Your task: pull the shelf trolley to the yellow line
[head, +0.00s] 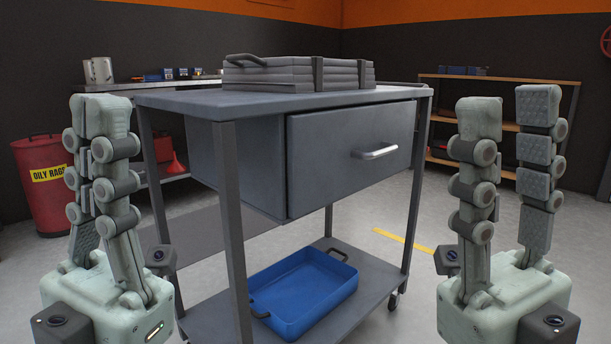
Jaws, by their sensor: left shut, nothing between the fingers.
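The grey shelf trolley (225,210) stands upright in front of me, with a closed drawer (330,165) that has a silver handle (375,152). A stack of grey flat cases (295,75) lies on its top, and a blue tray (300,310) sits on its lower shelf. A short piece of the yellow line (395,238) shows on the floor behind the trolley's right legs; part of it is hidden. My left gripper (95,105) is shut and empty, left of the trolley. My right gripper (508,100) has its fingers apart, empty, right of the trolley. Neither visibly touches the trolley.
A red oily-rags bin (45,185) stands at the far left, beside a workbench (115,88) with mugs and small items. A shelf rack (505,125) stands along the back right wall. Grey floor (400,275) is open right of the trolley.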

